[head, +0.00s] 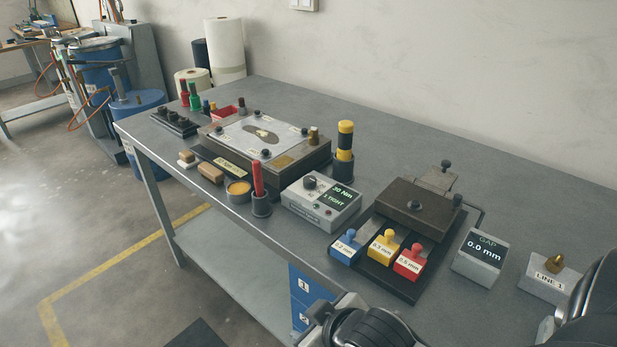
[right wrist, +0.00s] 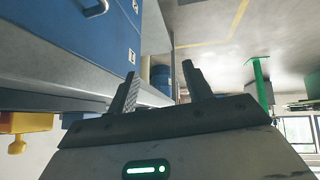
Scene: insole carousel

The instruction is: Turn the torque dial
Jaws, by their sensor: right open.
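My left gripper is not in view.
A red-handled tool (head: 258,180) in a cup and a black-and-yellow tool (head: 345,140) in a holder flank the control box. To its right are blue, yellow and red gauge blocks (head: 408,262) and a GAP display (head: 480,258). The bench's back right is clear.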

